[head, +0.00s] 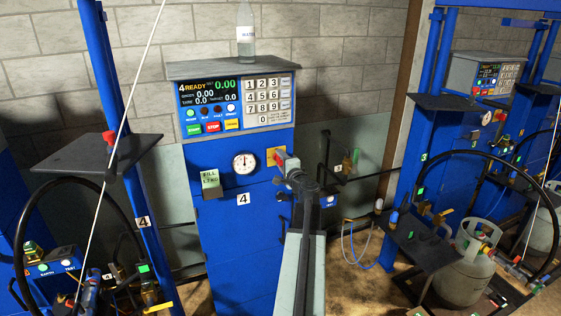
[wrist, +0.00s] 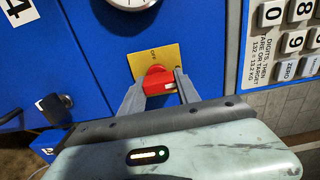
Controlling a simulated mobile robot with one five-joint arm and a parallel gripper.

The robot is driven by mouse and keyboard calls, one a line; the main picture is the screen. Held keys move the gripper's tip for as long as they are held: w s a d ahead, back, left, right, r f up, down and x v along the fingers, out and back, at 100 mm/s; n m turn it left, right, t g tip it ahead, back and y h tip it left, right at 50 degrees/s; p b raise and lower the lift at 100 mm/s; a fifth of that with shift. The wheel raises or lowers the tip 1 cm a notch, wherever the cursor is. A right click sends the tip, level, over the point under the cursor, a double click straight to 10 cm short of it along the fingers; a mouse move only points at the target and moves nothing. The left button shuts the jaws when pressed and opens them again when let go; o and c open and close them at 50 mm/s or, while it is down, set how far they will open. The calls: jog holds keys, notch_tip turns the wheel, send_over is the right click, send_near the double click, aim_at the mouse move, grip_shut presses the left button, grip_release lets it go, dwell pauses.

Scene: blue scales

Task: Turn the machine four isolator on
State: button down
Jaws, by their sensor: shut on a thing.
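The machine four isolator is a red knob (wrist: 158,80) on a yellow plate (wrist: 172,52) on the blue front of machine four. "OFF" is printed on the plate; the knob's exact setting is hard to tell. In the wrist view my gripper (wrist: 158,92) has one grey finger on each side of the knob and is shut on it. In the head view my gripper (head: 284,165) reaches the plate (head: 270,158) and partly hides the knob. The machine four display (head: 208,92) is lit and reads "4 READY".
A round gauge (head: 244,164) and a "4" label (head: 243,198) are left of the isolator. A keypad (head: 268,98) is above it. A water bottle (head: 245,35) stands on top of the cabinet. Machine three, with a gas cylinder (head: 464,270), is at the right.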

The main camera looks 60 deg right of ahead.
jog(key=shift+m, duration=0.3)
jog(key=c, duration=0.9)
grip_release()
jog(key=v, duration=0.7)
jog(key=shift+s+a, duration=0.25)
jog(key=shift+a, duration=0.05)
